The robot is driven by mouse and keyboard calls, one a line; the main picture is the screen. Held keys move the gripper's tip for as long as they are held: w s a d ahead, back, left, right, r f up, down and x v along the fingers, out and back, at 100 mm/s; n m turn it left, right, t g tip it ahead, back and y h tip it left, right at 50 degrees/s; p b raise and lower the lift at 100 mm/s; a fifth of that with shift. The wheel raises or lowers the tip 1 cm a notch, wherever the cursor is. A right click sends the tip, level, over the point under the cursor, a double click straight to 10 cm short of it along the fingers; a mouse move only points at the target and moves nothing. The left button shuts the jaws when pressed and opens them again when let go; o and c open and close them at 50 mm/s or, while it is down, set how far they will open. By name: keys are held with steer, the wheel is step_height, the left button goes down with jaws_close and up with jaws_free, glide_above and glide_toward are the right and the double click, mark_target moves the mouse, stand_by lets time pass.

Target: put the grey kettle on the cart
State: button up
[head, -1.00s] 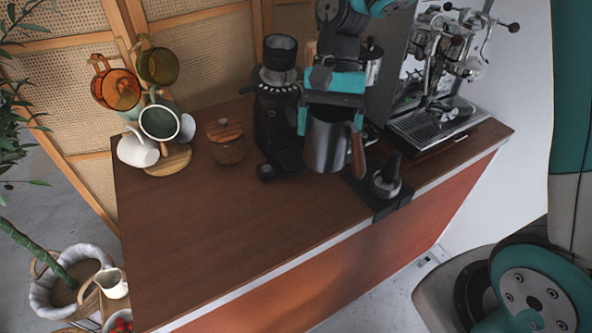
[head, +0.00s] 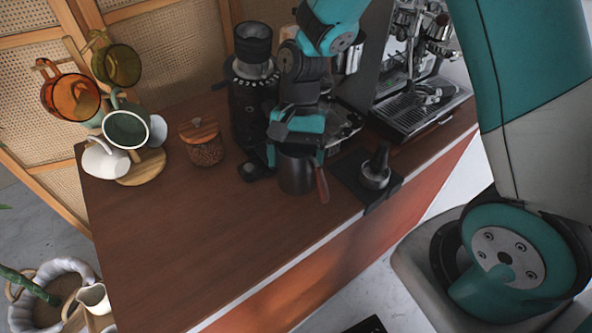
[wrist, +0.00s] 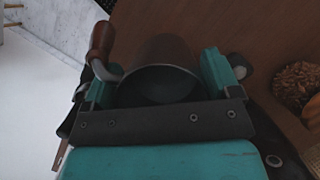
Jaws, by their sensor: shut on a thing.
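The grey kettle (head: 296,176), a dark metal vessel with a brown wooden handle, is upright between the fingers of my gripper (head: 296,156). It is over the front part of the brown cart top (head: 190,225), its bottom at or very near the surface; I cannot tell if it touches. In the wrist view the kettle (wrist: 163,50) sits between the teal fingers of my gripper (wrist: 157,82), its handle to the left. My gripper is shut on the kettle.
A tamper (head: 376,170) on a dark mat stands close right of the kettle. A black grinder (head: 252,95) is behind left, and an espresso machine (head: 410,90) is behind right. A wooden-lidded jar (head: 203,143) and a mug tree (head: 140,165) stand left. The front left top is clear.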

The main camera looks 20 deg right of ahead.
steer(key=shift+f, duration=2.45)
steer(key=o, duration=1.1)
steer(key=shift+f, duration=0.15)
steer(key=b+v, duration=0.2)
steer(key=v, duration=1)
steer(key=s+a+r+n+t, duration=0.1)
steer(key=s+a+r+n, duration=0.1)
steer(key=s, duration=0.4)
steer(key=s+a+r+n+t+y, duration=0.1)
steer(key=s+a+r+n, duration=0.1)
steer(key=s+r+n, duration=0.2)
steer(key=s+a+r+n+t, duration=0.1)
steer(key=s+r+n, duration=0.3)
steer(key=s+n, duration=0.4)
steer(key=shift+s+a+r+t+y, duration=0.15)
steer(key=shift+s+a+t+y, duration=0.25)
steer(key=shift+a, duration=0.4)
steer(key=shift+s, duration=0.1)
